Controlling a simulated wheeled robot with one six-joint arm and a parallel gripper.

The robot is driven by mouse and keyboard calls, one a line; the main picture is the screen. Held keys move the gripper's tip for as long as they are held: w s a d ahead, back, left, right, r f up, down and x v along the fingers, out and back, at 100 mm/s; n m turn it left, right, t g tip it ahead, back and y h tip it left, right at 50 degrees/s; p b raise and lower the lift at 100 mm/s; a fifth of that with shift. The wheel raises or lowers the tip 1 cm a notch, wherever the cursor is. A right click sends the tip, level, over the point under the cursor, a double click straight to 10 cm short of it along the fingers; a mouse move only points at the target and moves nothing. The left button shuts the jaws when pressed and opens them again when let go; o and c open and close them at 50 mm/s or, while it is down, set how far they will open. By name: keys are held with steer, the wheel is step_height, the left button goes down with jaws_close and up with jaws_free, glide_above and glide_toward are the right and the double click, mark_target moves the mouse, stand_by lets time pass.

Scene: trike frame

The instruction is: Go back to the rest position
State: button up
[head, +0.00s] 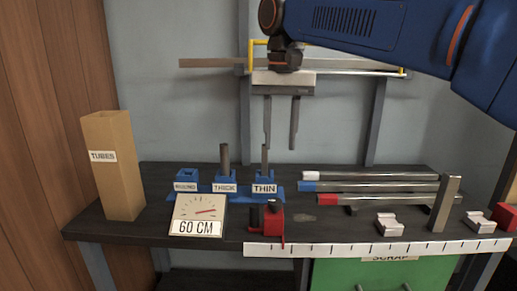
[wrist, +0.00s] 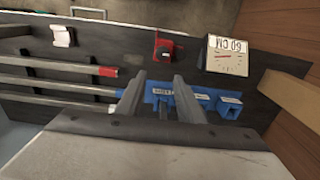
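My gripper (head: 281,124) hangs from my blue arm above the workbench in the head view, pointing down. Its two fingers are apart with nothing visible between them. In the wrist view my gripper (wrist: 160,80) also shows its fingers spread, over the blue holder (wrist: 182,95). In the head view the blue holder (head: 228,191) sits on the bench below and a little left of my gripper. Dark posts stand in its THICK and THIN slots; the left slot looks empty.
The bench (head: 150,228) holds a TUBES box (head: 120,170), a 60 CM dial (head: 197,216), a red clamp (head: 268,222), several tubes with coloured ends (head: 370,187), an upright metal post (head: 443,204) and light blocks (head: 389,224). A green SCRAP bin (head: 385,275) is below. A rack rail (head: 210,63) runs behind.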

steer(key=s+d+f+t, duration=0.1)
steer(key=s+d+f, duration=0.45)
steer(key=d, duration=0.25)
steer(key=s+d+f+t, duration=0.1)
steer(key=s+d+f, duration=0.3)
steer(key=d+f, duration=0.35)
steer(key=s+d+f+t, duration=0.1)
steer(key=s+d+f, duration=0.3)
steer(key=f, duration=0.4)
steer(key=s+d+f+t, duration=0.1)
steer(key=s+d+f, duration=0.3)
steer(key=s+f, duration=0.2)
step_height(320, 180, down, 3)
steer(key=shift+s+d+r, duration=0.15)
steer(key=shift+s+d, duration=0.1)
steer(key=shift+d, duration=0.05)
